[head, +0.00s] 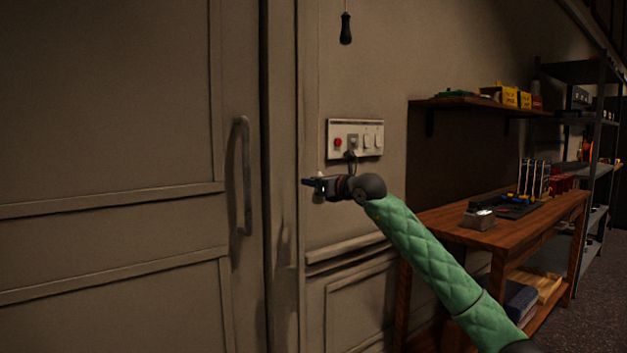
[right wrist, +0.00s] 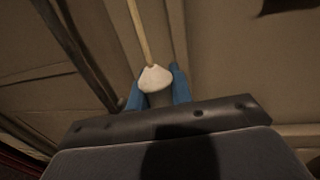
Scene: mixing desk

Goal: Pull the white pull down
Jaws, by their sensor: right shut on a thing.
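The white pull (right wrist: 155,77) is a small pale cone on a thin tan cord (right wrist: 140,30), seen in the right wrist view. It sits between the two blue fingers of my right gripper (right wrist: 157,92), which is shut on it. The lower part of the pull is hidden between the fingers. In the head view my right gripper (head: 313,184) is at the end of the green-sleeved arm, in front of the wall just below the switch panel. The pull is too small to make out clearly there. My left gripper is not in view.
A black pull (head: 346,29) hangs higher on the wall. A switch panel (head: 355,139) with a red button is just above my gripper. A door with a handle (head: 244,175) is at left. A wooden workbench (head: 503,234) and metal shelves (head: 598,120) stand at right.

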